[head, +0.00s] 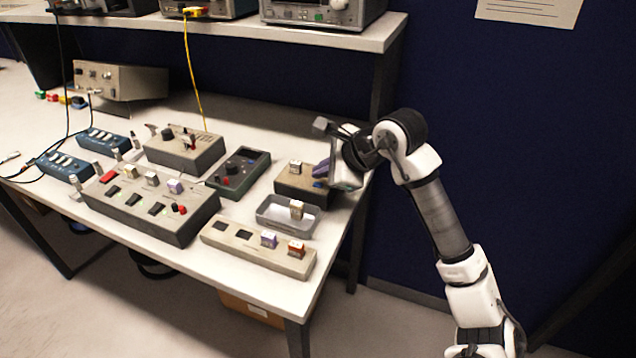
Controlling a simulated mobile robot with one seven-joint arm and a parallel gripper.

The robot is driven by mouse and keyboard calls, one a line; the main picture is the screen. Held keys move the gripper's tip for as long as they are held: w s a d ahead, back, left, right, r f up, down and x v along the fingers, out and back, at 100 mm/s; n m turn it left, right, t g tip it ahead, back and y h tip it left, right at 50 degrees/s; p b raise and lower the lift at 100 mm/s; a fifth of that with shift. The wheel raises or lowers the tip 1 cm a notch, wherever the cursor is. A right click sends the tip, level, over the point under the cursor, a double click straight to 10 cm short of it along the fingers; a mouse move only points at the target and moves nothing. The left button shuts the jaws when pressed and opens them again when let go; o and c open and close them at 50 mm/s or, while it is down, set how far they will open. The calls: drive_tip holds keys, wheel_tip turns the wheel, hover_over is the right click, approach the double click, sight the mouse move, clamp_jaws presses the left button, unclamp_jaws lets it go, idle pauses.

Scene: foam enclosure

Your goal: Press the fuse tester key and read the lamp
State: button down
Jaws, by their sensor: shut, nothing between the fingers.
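The fuse tester appears to be the small dark-topped box (291,186) near the table's right end. A cream block (295,167) stands on its top. A blue part (319,184), possibly the key, shows at its right side, partly behind my gripper. My gripper (323,168) is shut and empty, close over the tester's right side. A purple piece shows at its tip; I cannot tell if it is a finger pad or part of the tester. Contact with the key cannot be made out. The tester's lamp cannot be made out.
In front of the tester, a grey tray (268,218) holds one cream block (296,209). A large panel (150,226) and a meter (240,172) stand left. A shelf (380,36) overhangs behind.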

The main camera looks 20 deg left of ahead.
drive_tip(key=shift+r+p, duration=0.9)
drive_tip(key=shift+r, duration=1.65)
drive_tip(key=shift+f, duration=0.1)
